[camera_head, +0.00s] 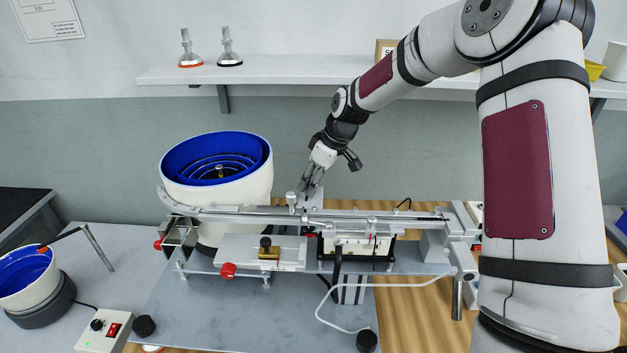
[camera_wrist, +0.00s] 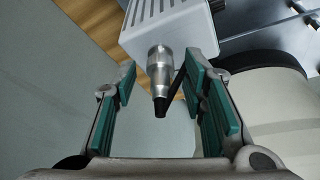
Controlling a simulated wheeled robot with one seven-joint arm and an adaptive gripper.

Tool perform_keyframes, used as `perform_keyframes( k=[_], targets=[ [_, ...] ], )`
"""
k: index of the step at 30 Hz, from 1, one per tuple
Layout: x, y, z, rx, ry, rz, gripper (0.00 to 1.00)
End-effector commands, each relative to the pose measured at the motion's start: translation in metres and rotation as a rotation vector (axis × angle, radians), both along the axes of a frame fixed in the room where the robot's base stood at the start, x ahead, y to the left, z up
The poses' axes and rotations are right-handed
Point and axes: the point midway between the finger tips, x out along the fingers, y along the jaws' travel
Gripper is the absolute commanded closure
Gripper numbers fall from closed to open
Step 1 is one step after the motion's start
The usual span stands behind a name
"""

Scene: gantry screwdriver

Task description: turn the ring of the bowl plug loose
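The bowl plug (camera_wrist: 161,85) is a metal cylinder with a ribbed ring (camera_wrist: 159,55) and a black tapered tail, joined to the end of a white slotted box (camera_wrist: 168,27). In the wrist view my gripper (camera_wrist: 160,64) is open, with one green-padded finger on each side of the plug and a visible gap at both sides. In the head view my gripper (camera_head: 311,181) points down behind the gantry rail, beside the large white bowl with blue inside (camera_head: 217,190). The plug cannot be made out there.
The gantry rail (camera_head: 350,217) runs across in front of my gripper. A smaller blue-lined bowl (camera_head: 28,280) and a switch box (camera_head: 103,329) stand at the left.

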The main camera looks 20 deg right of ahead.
Motion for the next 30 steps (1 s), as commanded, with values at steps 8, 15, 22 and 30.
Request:
perform_keyframes(
  k=[8, 15, 22, 30],
  targets=[
    [0.0, 0.0, 0.001, 0.0, 0.0, 0.0, 0.58],
    [-0.013, -0.015, 0.011, 0.0, 0.001, -0.005, 0.58],
    [-0.049, -0.049, 0.011, 0.0, 0.002, -0.006, 0.58],
    [-0.079, -0.08, 0.011, 0.0, 0.0, -0.003, 0.58]
  ],
)
